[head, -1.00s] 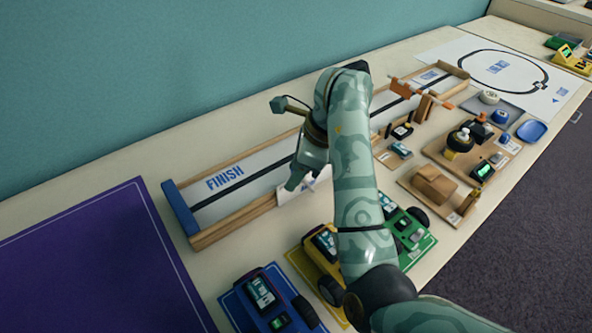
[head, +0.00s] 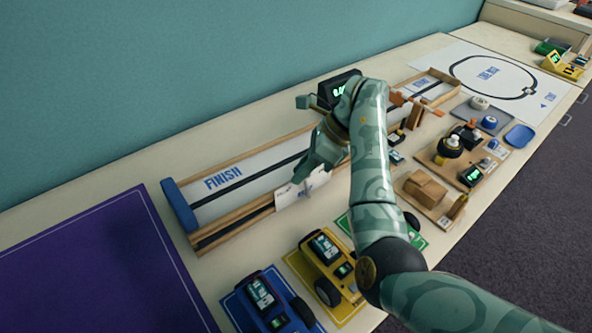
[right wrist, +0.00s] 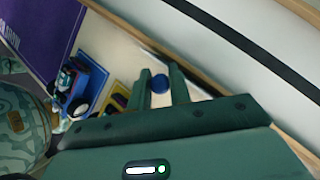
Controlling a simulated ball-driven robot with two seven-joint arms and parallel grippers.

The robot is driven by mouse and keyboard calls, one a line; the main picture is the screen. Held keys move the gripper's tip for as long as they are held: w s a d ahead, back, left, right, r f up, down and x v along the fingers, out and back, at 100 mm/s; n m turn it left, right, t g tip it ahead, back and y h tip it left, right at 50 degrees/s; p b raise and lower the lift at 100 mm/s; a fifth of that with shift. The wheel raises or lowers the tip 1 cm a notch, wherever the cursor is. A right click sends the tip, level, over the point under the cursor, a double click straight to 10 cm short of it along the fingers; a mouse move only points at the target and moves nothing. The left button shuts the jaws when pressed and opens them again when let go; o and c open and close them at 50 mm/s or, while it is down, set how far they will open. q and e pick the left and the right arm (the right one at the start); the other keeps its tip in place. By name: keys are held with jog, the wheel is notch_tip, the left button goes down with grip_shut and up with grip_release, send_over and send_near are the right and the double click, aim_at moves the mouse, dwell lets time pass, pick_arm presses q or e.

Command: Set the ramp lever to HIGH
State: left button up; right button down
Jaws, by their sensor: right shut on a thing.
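The long wooden ramp track (head: 250,190) lies along the wall, with FINISH lettered at its left end. A white plate (head: 290,197) with small dark marks stands at its front side; its lettering is too small to read. My right gripper (head: 303,174) is at this plate. In the right wrist view, the gripper's two fingers (right wrist: 161,80) are closed about a round blue knob (right wrist: 161,86), which looks like the lever's knob. The gripper hides the knob in the head view, so I cannot tell the lever's setting. My left gripper is out of view.
Blue and yellow toy cars (head: 265,300) (head: 325,255) stand on coloured mats in front of the track. A black display box (head: 338,88) stands behind it. Wooden boards with parts lie to the right. A purple mat (head: 90,265) covers the left.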

jog(key=shift+w+d+r+y, duration=0.2)
jog(key=shift+w+d+y, duration=0.3)
jog(key=shift+d, duration=0.2)
jog(key=shift+w+d+f+m+g+y, duration=0.1)
jog(key=shift+w+d+m+g+y, duration=0.1)
jog(key=shift+w+d+g+y, duration=0.25)
jog(key=shift+w+d+f+m+g+y, duration=0.1)
jog(key=shift+w+d+m+g+y, duration=0.1)
jog(key=shift+d+g+y, duration=0.35)
jog(key=c, duration=1.3)
grip_release()
jog(key=shift+d, duration=0.1)
